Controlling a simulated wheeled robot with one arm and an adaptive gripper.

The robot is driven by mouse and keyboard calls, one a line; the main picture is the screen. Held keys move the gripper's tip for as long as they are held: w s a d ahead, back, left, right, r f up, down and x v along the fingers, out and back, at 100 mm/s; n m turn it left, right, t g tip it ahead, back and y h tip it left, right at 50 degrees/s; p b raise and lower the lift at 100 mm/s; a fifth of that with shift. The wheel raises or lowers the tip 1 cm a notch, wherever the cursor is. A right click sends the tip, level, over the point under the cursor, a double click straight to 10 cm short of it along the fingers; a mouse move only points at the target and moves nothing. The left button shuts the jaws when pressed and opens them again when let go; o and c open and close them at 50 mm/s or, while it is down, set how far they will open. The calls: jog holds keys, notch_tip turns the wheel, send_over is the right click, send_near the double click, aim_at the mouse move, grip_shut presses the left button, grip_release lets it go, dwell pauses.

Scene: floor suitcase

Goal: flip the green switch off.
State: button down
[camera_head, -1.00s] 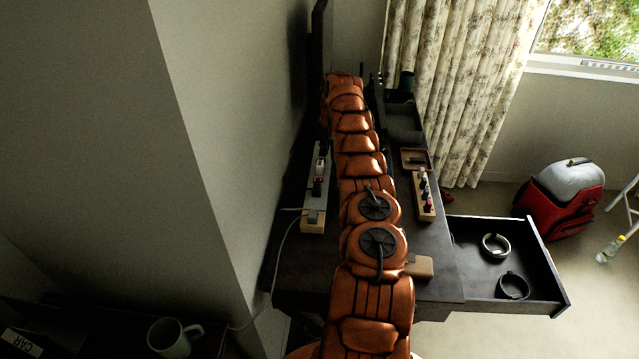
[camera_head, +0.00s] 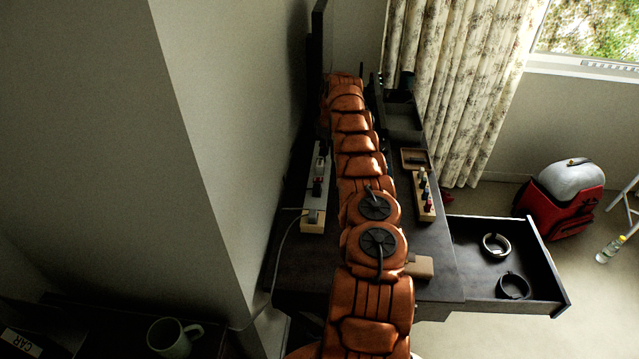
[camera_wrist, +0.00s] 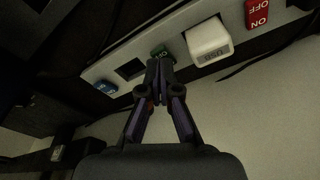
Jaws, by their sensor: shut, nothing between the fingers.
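My gripper (camera_wrist: 158,72) shows in the wrist view with its dark fingers shut together and empty. Its fingertips are at a small green switch (camera_wrist: 158,51) on a light power strip, partly covering it; I cannot tell whether they touch it or which way it is tipped. The power strip (camera_wrist: 102,72) runs diagonally across the wrist view. In the head view the power strip (camera_head: 313,226) lies on the dark desk, left of my arm. The green switch and my gripper are hidden there behind my arm.
On the strip are a white USB plug (camera_wrist: 208,43), a red switch (camera_wrist: 257,14) and a blue switch (camera_wrist: 106,87). A cable (camera_head: 281,243) leaves the strip's near end. An open drawer (camera_head: 540,303) with two rings juts out right of the desk (camera_head: 310,275).

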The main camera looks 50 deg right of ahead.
jog(key=shift+f+b, duration=0.6)
jog(key=shift+f, duration=0.45)
dwell(0.6)
jog(key=shift+r, duration=0.15)
jog(key=shift+r+p, duration=1.3)
jog(key=shift+r, duration=2.1)
